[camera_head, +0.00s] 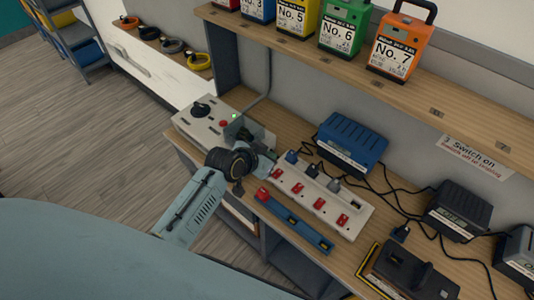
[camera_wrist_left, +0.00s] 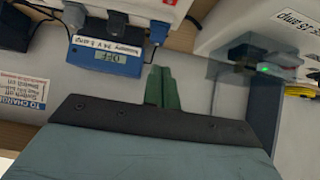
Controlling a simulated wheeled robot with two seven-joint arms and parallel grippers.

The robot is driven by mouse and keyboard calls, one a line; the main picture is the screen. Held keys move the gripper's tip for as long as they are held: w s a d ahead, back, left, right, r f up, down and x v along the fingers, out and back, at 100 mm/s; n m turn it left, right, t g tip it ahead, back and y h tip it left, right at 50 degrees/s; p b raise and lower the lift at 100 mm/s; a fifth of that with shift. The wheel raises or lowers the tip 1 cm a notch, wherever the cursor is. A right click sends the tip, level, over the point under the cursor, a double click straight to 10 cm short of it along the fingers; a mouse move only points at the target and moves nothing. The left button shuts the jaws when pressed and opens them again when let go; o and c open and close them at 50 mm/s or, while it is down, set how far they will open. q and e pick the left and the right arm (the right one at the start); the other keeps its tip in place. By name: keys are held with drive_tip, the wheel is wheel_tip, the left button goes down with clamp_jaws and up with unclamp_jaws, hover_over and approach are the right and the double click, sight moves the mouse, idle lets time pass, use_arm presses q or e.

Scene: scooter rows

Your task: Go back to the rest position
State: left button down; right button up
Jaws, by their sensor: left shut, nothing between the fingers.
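My left gripper (camera_head: 246,132) reaches in over the wooden bench, between a white control box and a white power strip. In the left wrist view its two green fingers (camera_wrist_left: 162,88) are together with nothing between them. My right gripper is not in view.
The power strip (camera_head: 338,212) has red switches and plugs. The control box (camera_head: 198,124) has a black knob and red button. Blue charger (camera_head: 350,142) and dark chargers (camera_head: 458,210) with loose cables stand right. The upper shelf (camera_head: 345,62) holds numbered packs. Floor (camera_head: 85,150) at left is clear.

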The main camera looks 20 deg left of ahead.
use_arm(q)
drive_tip(key=shift+s+a+r, duration=0.1)
drive_tip(key=shift+s+r, duration=0.3)
drive_tip(key=shift+r, duration=0.05)
idle(0.3)
